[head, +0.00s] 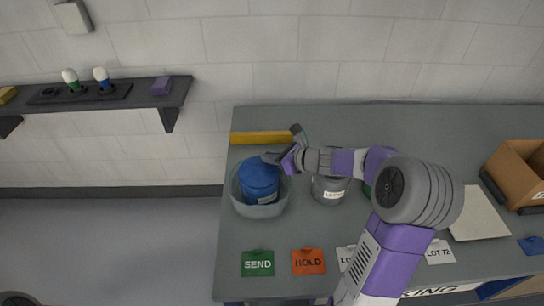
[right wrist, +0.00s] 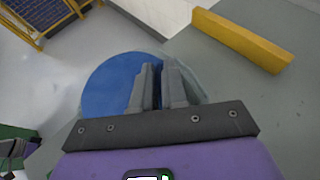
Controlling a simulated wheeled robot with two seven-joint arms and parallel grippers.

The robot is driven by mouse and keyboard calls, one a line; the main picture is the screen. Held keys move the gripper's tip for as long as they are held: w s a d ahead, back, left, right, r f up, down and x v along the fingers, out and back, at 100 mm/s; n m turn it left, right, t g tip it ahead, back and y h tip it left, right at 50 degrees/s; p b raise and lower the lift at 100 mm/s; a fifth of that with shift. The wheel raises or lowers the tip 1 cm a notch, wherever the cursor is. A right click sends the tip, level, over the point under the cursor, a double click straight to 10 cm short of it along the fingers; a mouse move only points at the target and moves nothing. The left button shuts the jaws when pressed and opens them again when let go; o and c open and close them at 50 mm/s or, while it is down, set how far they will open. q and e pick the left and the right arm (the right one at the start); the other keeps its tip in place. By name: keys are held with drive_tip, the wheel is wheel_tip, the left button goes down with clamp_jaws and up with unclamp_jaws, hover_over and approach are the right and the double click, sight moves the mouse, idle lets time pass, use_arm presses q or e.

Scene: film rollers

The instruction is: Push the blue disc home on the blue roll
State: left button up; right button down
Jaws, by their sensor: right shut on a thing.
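The blue roll (head: 260,188) stands upright in a round grey tub (head: 258,210) at the left of the table, with a pale label low on its side. The blue disc (right wrist: 108,82) shows from above in the right wrist view as a wide round blue face. In the head view it caps the roll (head: 259,169); I cannot tell whether a gap is left under it. My right gripper (head: 275,158) reaches in from the right over the disc's upper right part. Its fingers (right wrist: 160,85) are nearly together, with a thin strip of blue between them.
A labelled grey container (head: 330,189) stands right of the tub, partly behind my right arm. A yellow bar (head: 262,138) lies behind the tub. SEND (head: 257,263) and HOLD (head: 308,262) cards lie in front. A cardboard box (head: 520,172) is far right. A wall shelf (head: 110,95) is at left.

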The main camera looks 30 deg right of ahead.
drive_tip(key=shift+s+a+f, duration=0.15)
drive_tip(key=shift+f, duration=0.3)
drive_tip(key=c, duration=1.1)
unclamp_jaws()
drive_tip(key=o, duration=0.5)
drive_tip(key=shift+f, duration=0.1)
drive_tip(key=shift+r+p, duration=3.25)
drive_tip(key=shift+r, duration=0.6)
